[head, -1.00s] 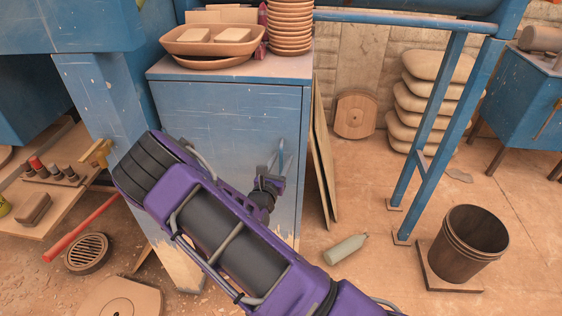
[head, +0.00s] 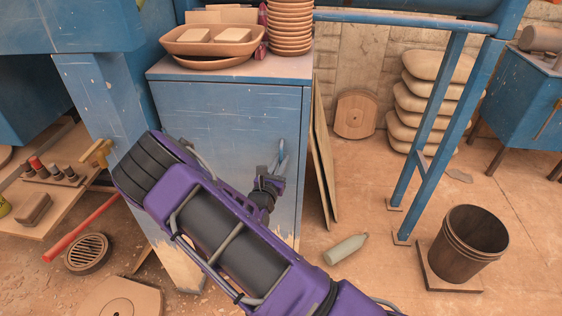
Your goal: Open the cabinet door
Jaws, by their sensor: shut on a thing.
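The blue cabinet (head: 170,105) stands in the middle, with its worn blue door (head: 225,125) facing me. The door looks closed, flush with the frame. A bar handle (head: 282,153) sits near the door's right edge. My gripper (head: 277,178) is at the lower part of the handle and shut on it; the fingertips are small and partly hidden by my wrist. My purple and black arm crosses in front and hides the lower part of the door.
Clay trays (head: 212,40) and stacked bowls (head: 290,25) stand on the cabinet top. Thin boards (head: 323,150) lean against its right side. A green bottle (head: 345,249) and a bucket (head: 468,243) are on the floor at right. A blue frame leg (head: 440,140) stands behind.

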